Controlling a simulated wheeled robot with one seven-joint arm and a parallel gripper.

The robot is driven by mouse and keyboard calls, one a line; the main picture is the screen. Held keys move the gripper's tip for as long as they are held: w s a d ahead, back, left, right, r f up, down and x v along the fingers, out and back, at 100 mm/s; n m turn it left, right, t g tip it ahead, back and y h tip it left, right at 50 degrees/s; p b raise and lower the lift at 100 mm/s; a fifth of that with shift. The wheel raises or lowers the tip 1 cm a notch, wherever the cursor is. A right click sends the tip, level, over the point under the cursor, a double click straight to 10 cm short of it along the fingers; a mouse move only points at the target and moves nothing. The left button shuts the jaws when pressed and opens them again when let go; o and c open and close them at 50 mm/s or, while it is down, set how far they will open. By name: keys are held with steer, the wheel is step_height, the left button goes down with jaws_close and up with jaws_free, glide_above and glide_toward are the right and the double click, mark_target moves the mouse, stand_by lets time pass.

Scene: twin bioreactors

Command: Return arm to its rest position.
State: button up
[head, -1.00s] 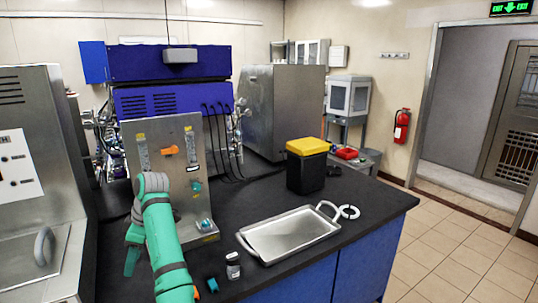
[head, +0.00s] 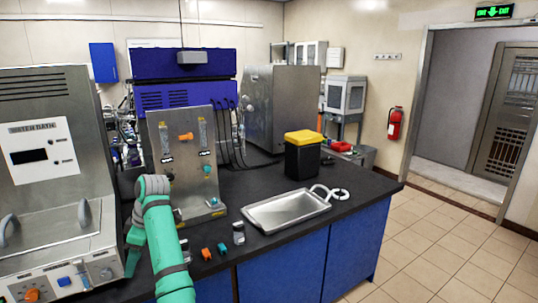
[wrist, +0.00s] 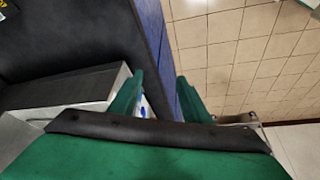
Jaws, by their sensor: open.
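My arm, green with grey joints, rises from the bottom of the head view and bends over at its top. My gripper (wrist: 158,95) shows in the wrist view as two green fingers set apart, with nothing between them. They point down past the edge of the dark bench (wrist: 75,38), with tiled floor (wrist: 228,55) beyond. In the head view, a green part hangs left of the arm; the arm hides much of the gripper there.
A water bath (head: 42,155) stands close on the left. A steel panel (head: 184,150) with valves stands behind the arm. A bottle (head: 239,233), small orange (head: 206,254) and teal (head: 222,248) pieces, a tray (head: 287,211) and a yellow-lidded bin (head: 303,155) are on the bench. Floor at right is clear.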

steer(key=s+d+f+m+t+y, duration=0.1)
steer(key=d+f+m+t, duration=0.15)
steer(key=f, duration=1.15)
steer(key=d+f+m+t, duration=0.1)
steer(key=d+f+m, duration=0.3)
steer(key=f, duration=1)
steer(key=s+d+f+m+t, duration=0.5)
steer(key=s+d+f, duration=0.75)
steer(key=f, duration=0.25)
steer(key=s+d+r+m+t+h, duration=0.2)
steer(key=s+d+m, duration=0.1)
steer(key=s+d, duration=0.55)
steer(key=s+d+r+m+t+h, duration=0.15)
steer(key=s+d, duration=0.45)
steer(key=s, duration=0.6)
steer(key=s+d+r+m+t+h, duration=0.1)
steer(key=s+d+r+m+t, duration=0.1)
steer(key=s+r, duration=0.6)
steer(key=s+d+r+m+t+h, duration=0.1)
steer(key=s+d+r, duration=0.3)
steer(key=s+r, duration=0.4)
step_height(320, 180, up, 4)
steer(key=shift+d+r+m+t, duration=0.1)
steer(key=shift+d+m+t, duration=0.1)
steer(key=shift+m+t, duration=0.25)
